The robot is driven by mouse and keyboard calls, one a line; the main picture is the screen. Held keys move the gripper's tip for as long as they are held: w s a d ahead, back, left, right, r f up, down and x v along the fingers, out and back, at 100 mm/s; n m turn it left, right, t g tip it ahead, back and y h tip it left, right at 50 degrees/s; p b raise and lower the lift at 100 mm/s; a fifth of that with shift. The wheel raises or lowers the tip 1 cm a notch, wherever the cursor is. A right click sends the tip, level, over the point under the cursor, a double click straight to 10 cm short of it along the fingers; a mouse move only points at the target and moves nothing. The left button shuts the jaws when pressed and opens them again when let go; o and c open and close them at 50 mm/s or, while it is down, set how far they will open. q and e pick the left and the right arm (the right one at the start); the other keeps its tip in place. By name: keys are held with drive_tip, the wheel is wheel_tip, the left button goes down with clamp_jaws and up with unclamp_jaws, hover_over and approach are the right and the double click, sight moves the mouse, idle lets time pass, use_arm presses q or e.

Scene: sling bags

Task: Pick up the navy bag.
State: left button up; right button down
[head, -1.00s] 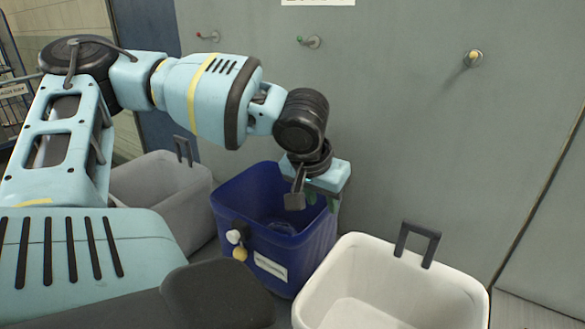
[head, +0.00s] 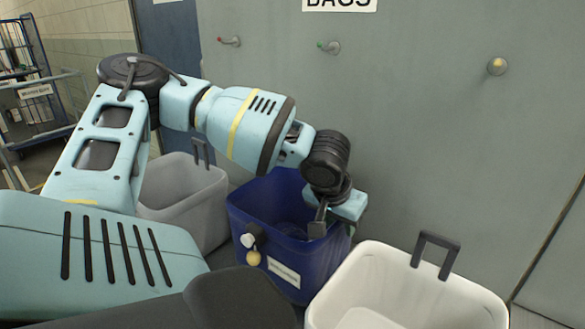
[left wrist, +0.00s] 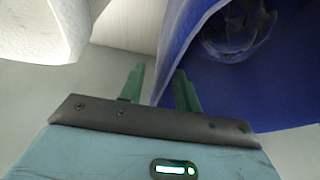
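I cannot make out a navy bag in either view. My left gripper (head: 338,222) is over the right rim of a dark blue bin (head: 295,290) with a white label, pointing down. In the left wrist view its two green fingers (left wrist: 158,88) are apart, with the edge of the blue wall (left wrist: 285,85) showing between them. I cannot tell whether they touch it. A clear, crumpled-looking thing (left wrist: 235,30) lies inside the bin; no bag shows in the gripper. My right gripper is not in view.
A white bin (head: 400,270) with a dark handle stands at the right, a grey bin (head: 190,200) at the left. Red (head: 221,40), green (head: 320,45) and yellow (head: 497,66) tipped pegs on the wall are bare. A wheeled cage (head: 30,85) stands far left.

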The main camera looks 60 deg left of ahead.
use_arm(q)
drive_tip(key=shift+w+f, duration=0.2)
drive_tip(key=shift+f, duration=0.2)
drive_tip(key=shift+f, duration=0.25)
idle(0.4)
clamp_jaws()
idle(1.5)
